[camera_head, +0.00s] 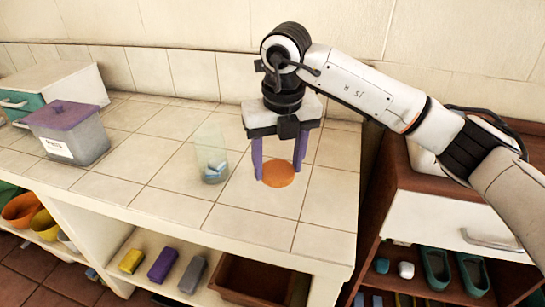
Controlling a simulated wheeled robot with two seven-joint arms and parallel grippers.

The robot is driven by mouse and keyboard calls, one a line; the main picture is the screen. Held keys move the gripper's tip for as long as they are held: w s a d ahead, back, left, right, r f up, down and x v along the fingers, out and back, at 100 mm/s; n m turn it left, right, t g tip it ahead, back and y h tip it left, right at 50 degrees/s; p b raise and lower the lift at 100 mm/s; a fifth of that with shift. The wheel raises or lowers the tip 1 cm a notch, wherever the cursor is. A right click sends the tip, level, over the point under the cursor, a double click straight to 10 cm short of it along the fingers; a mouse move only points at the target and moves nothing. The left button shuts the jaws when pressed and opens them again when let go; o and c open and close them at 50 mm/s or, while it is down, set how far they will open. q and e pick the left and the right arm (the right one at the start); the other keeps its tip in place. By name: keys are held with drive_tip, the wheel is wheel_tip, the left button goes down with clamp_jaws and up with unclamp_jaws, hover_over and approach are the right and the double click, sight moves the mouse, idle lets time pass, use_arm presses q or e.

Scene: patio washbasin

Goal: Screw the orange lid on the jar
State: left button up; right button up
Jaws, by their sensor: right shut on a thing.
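The orange lid (279,174) is between the purple fingers of my right gripper (278,172), at or just above the tiled counter. My right gripper points down and is shut on the lid. The jar (211,153) is clear and upright on the counter, just left of the gripper. It has no lid on it and holds several small blue and pale pieces at its bottom. The gripper and lid are apart from the jar. My left gripper is not in view.
The tiled counter (160,165) has free room left of the jar and in front of it. A grey bin with a purple lid (68,131) stands at the left, before a white and teal drawer box (60,85). A wooden cabinet (400,175) stands at the right.

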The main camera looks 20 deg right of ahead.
drive_tip(key=s+d+f+n+g, duration=0.1)
drive_tip(key=s+n, duration=0.4)
drive_tip(key=n, duration=0.6)
drive_tip(key=s+d+f+n+g, duration=0.1)
drive_tip(key=s+n, duration=0.4)
drive_tip(key=n, duration=0.6)
drive_tip(key=s+d+f+n, duration=0.1)
drive_tip(key=s+n, duration=0.3)
drive_tip(key=n, duration=0.7)
drive_tip(key=shift+s+d+f+n+g, duration=0.2)
drive_tip(key=shift+f, duration=0.2)
drive_tip(key=shift+s+d+f+n+g, duration=0.15)
drive_tip(key=shift+s+f+n+g, duration=0.05)
drive_tip(key=shift+f, duration=0.2)
drive_tip(key=shift+s+d+f+n, duration=0.1)
drive_tip(key=shift+s+n, duration=0.25)
drive_tip(key=shift+n, duration=0.3)
drive_tip(key=shift+s+f+n, duration=0.1)
drive_tip(key=shift+s+n, duration=0.25)
drive_tip(key=shift+n, duration=0.3)
